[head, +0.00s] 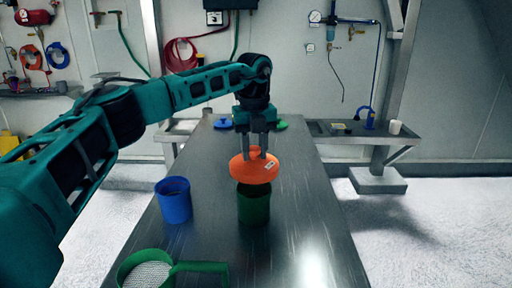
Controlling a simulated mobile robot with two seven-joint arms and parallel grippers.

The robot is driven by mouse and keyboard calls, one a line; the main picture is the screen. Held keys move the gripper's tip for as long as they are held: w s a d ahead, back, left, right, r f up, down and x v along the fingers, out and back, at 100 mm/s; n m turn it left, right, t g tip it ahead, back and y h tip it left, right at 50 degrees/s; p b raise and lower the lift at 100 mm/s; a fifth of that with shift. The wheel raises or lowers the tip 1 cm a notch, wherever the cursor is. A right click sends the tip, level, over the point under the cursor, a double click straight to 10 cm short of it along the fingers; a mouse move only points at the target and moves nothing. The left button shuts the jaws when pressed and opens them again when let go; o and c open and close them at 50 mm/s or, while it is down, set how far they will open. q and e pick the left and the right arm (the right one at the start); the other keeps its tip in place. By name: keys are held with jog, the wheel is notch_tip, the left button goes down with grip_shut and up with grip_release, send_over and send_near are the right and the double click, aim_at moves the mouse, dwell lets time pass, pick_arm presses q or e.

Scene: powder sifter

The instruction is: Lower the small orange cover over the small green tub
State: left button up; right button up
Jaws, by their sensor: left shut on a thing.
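The orange cover (253,174) is a round lid with a knob on top. My left gripper (255,152) points down and is shut on it. It holds the cover slightly tilted above the green tub (253,208), overlapping the tub's back rim in the head view. The green tub stands upright on the metal table; its dark opening shows in front of the cover. I cannot tell whether cover and rim touch. My right gripper is not in view.
A blue tub (174,201) stands to the left on the table (290,215). A green sifter (160,270) with a mesh lies at the front left. A blue lid (222,124) and a green lid (281,125) lie at the far end. The table's right side is clear.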

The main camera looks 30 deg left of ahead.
aim_at(254, 159)
pick_arm(q)
notch_tip(254, 159, down, 2)
jog(key=shift+f+b, duration=0.15)
jog(key=shift+b, duration=0.3)
notch_tip(254, 159, down, 2)
jog(key=shift+b, duration=1.05)
jog(key=shift+f, duration=1.3)
jog(key=o, duration=1.1)
jog(key=shift+o, duration=0.2)
jog(key=shift+r, duration=0.1)
